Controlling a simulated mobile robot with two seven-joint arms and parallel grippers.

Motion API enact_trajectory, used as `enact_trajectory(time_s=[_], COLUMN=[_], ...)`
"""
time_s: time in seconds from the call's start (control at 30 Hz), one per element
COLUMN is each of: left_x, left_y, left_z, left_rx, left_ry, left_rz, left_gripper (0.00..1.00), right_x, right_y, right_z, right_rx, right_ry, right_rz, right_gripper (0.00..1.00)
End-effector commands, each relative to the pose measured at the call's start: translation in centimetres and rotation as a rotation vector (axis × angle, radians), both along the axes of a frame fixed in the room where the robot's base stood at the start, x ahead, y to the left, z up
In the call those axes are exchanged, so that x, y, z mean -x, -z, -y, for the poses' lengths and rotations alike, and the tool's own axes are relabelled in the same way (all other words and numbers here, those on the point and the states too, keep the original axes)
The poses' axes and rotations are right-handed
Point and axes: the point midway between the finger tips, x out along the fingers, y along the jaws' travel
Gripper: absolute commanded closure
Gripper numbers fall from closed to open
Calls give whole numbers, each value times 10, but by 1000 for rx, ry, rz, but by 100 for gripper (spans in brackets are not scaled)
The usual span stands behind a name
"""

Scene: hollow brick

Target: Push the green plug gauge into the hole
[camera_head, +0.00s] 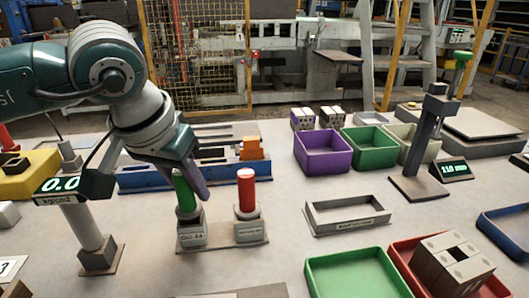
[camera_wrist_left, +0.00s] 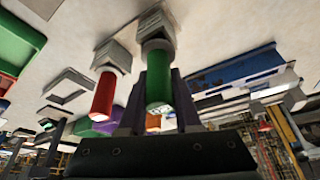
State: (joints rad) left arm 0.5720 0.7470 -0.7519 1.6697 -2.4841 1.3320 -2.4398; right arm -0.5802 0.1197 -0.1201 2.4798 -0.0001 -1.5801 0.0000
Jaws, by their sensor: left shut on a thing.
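The green plug gauge (camera_head: 184,194) stands upright in a grey labelled holder block (camera_head: 191,232) on the left of the table. My left gripper (camera_head: 193,184) is around its green handle and shut on it. The green handle also shows between the fingers in the left wrist view (camera_wrist_left: 158,85), its lower end still at the holder. My right gripper is not in view.
A red plug gauge (camera_head: 246,189) stands in its holder just right of the green one. An empty grey frame (camera_head: 346,213), a green tray (camera_head: 357,274) and a measuring stand (camera_head: 421,150) are farther right. A post with a 0.0 display (camera_head: 60,185) stands left.

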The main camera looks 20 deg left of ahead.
Motion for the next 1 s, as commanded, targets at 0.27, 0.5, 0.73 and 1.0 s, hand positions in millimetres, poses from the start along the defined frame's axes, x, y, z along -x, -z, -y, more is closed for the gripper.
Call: enact_trajectory(time_s=[0.27,0.5,0.73,1.0], left_x=[0,0,0,0], left_y=[6,7,7,7], left_z=[0,0,0,0], left_rx=[0,0,0,0], left_ry=[0,0,0,0], left_rz=[1,1,1,0], left_gripper=[100,100,59,33], right_x=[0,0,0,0], right_y=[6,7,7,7], right_z=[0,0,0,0], right_rx=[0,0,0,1], right_ry=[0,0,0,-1], right_rz=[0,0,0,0], right_gripper=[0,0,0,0])
